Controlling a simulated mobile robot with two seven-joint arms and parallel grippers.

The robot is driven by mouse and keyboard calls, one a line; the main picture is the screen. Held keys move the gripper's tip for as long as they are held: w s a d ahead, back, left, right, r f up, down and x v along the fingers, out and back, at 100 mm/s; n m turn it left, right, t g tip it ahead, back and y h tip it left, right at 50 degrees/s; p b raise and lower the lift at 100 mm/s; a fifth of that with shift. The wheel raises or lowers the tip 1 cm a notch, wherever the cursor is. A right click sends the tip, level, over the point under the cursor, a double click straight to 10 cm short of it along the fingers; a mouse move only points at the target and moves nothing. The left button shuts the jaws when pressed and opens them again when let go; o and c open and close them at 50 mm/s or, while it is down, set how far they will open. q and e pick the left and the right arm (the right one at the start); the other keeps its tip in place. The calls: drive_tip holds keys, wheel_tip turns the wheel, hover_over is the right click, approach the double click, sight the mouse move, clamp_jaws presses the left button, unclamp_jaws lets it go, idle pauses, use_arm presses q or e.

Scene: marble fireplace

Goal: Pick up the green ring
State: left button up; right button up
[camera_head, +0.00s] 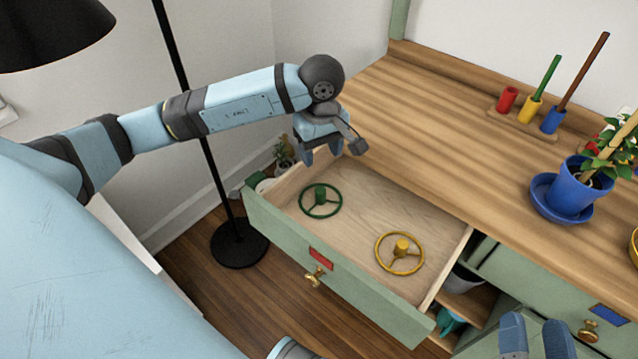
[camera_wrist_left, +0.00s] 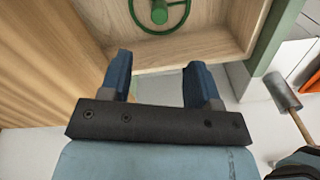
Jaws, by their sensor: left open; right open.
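The green ring (camera_head: 321,201), a wheel-like ring with spokes and a central knob, lies in the open drawer (camera_head: 375,205) toward its left end. It also shows at the top of the left wrist view (camera_wrist_left: 160,14), partly cut off by the frame edge. My left gripper (camera_head: 322,156) is open and empty, above the drawer's back left part, apart from the ring. Its two blue fingers (camera_wrist_left: 160,85) show in the left wrist view with a gap between them. My right gripper (camera_head: 535,335) is open and empty at the bottom right, in front of the cabinet.
A yellow ring (camera_head: 400,253) lies in the drawer's right part. The wooden top (camera_head: 440,130) holds a blue plant pot (camera_head: 572,188) and a rack with coloured cylinders (camera_head: 530,112). A black floor lamp (camera_head: 239,243) stands left of the drawer.

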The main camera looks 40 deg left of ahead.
use_arm(q)
drive_tip(key=b, duration=0.2)
hover_over(321, 191)
wheel_tip(321, 191, down, 7)
drive_tip(key=shift+r, duration=0.1)
drive_tip(key=shift+f+b, duration=1)
drive_tip(key=shift+f, duration=2.2)
use_arm(e)
drive_tip(key=shift+a+f+n+g+y, duration=0.15)
drive_tip(key=shift+a+f+g+y, duration=0.1)
drive_tip(key=shift+f, duration=0.35)
drive_tip(key=shift+a+f+n+g+y, duration=0.15)
drive_tip(key=shift+a+f, duration=0.05)
drive_tip(key=shift+f, duration=0.4)
use_arm(q)
drive_tip(key=c, duration=1)
